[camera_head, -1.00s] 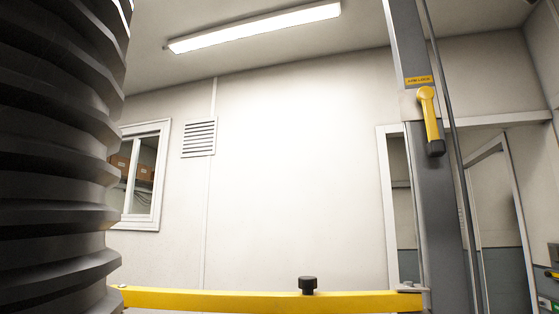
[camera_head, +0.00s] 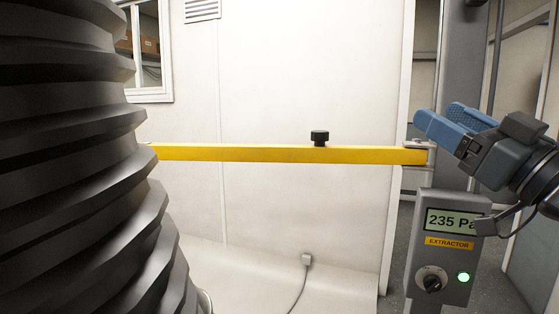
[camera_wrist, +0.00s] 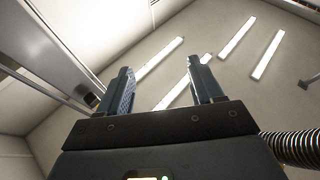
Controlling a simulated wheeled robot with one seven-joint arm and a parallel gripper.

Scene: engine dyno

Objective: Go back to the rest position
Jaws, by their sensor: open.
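My gripper (camera_head: 440,120) is at the right of the head view, in front of the grey post, with blue fingers pointing up and left. In the wrist view my gripper (camera_wrist: 158,88) has its two fingers apart with nothing between them, facing the ceiling. A black knob (camera_head: 319,138) stands on the bar.
A large black ribbed hose (camera_head: 80,170) fills the left of the head view. The grey post (camera_head: 465,70) carries an extractor panel (camera_head: 445,245) reading 235 Pa, with a dial and a lit green button. Ceiling lights (camera_wrist: 238,36) show in the wrist view.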

